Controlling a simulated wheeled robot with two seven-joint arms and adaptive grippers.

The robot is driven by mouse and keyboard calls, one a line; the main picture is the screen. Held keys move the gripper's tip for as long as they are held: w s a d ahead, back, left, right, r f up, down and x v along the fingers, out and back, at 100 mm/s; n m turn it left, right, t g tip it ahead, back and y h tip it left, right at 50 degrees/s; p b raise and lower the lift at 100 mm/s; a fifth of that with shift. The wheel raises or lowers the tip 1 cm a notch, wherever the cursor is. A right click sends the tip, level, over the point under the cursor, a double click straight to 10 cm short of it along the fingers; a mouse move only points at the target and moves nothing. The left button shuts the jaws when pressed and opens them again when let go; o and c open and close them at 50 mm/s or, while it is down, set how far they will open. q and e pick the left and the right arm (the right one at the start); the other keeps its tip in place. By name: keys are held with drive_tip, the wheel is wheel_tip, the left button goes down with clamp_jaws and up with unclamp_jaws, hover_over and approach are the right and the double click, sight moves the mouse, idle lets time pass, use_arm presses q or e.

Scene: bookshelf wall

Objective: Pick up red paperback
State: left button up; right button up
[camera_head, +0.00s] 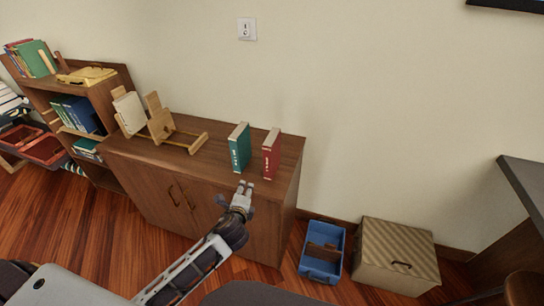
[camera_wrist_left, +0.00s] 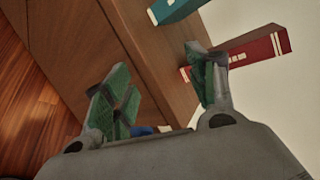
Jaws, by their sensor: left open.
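The red paperback (camera_head: 271,154) stands upright on the right part of the wooden cabinet top (camera_head: 215,160), in the head view. In the left wrist view the red paperback (camera_wrist_left: 260,48) shows at the upper right, partly hidden behind one finger. My left gripper (camera_head: 244,187) is open and empty, in front of and a little below the books in the head view. In the left wrist view its green-padded fingers (camera_wrist_left: 160,90) are spread apart, and the book lies beyond the right finger. My right gripper is not in view.
A green book (camera_head: 239,148) stands upright just left of the red one, with a gap between. A wooden book stand (camera_head: 160,120) is on the cabinet's left. A blue bin (camera_head: 322,252) and a striped box (camera_head: 396,255) are on the floor at right.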

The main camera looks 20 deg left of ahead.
sight(267, 154)
use_arm(q)
drive_tip(key=w+d+r+m+t+h, duration=0.4)
drive_tip(key=w+r+m, duration=0.3)
drive_tip(key=m, duration=1)
drive_tip(key=shift+w+r+t, duration=0.25)
drive_tip(key=shift+r+t, duration=0.2)
drive_tip(key=shift+t, duration=0.35)
drive_tip(key=shift+w, duration=0.1)
drive_tip(key=shift+w+d, duration=0.2)
drive_tip(key=shift+w, duration=4)
drive_tip(key=shift+w, duration=0.15)
drive_tip(key=shift+w+d, duration=0.1)
drive_tip(key=shift+w, duration=2.4)
clamp_jaws()
